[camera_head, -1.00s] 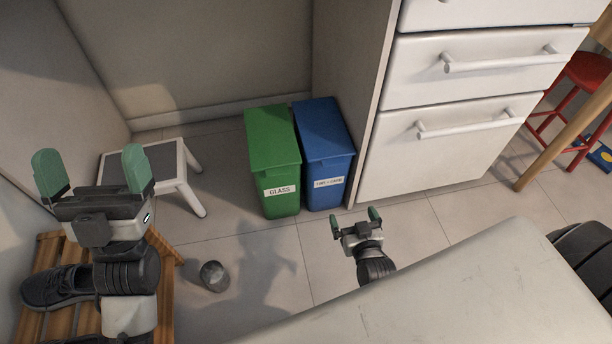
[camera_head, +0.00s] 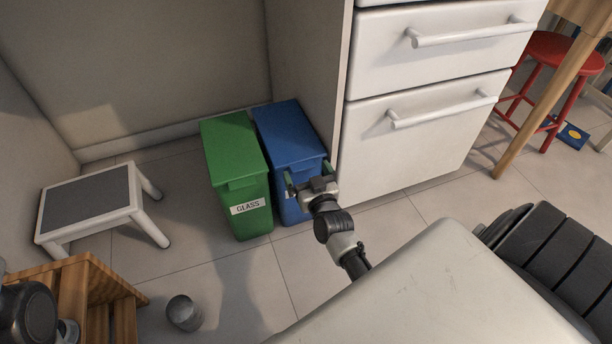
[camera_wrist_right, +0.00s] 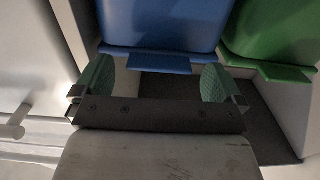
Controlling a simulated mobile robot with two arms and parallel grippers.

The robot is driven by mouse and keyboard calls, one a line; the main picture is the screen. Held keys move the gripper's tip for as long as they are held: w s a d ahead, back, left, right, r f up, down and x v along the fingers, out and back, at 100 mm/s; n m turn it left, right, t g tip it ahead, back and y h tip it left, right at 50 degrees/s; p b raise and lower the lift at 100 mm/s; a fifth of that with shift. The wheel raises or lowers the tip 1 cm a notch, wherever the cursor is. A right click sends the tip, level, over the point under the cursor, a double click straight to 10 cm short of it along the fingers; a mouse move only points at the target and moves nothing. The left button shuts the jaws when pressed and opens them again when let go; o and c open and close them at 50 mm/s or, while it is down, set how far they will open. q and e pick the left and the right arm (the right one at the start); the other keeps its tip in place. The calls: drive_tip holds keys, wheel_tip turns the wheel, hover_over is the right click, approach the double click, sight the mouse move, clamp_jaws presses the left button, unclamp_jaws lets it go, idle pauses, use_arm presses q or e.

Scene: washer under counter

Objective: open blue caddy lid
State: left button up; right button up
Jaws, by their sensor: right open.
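The blue caddy (camera_head: 290,135) stands on the floor with its lid closed, between the green caddy and the white drawer unit. My right gripper (camera_head: 308,177) is open at the front edge of the blue lid and covers most of the caddy's label. In the right wrist view the blue lid (camera_wrist_right: 160,22) fills the top, and its front tab (camera_wrist_right: 160,64) lies just beyond and between the open fingers (camera_wrist_right: 158,82). I cannot tell whether a finger touches it. My left gripper is out of view; only part of that arm shows at the lower left.
The green caddy (camera_head: 235,165), labelled GLASS, stands close on the left. The white drawer unit (camera_head: 420,135) stands close on the right. A step stool (camera_head: 135,208), a wooden rack (camera_head: 125,318) and a grey cup (camera_head: 184,312) are on the left. Floor in front of the caddies is clear.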

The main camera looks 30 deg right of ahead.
drive_tip(key=shift+w+d, duration=0.15)
drive_tip(key=shift+w, duration=0.3)
drive_tip(key=shift+c, duration=0.2)
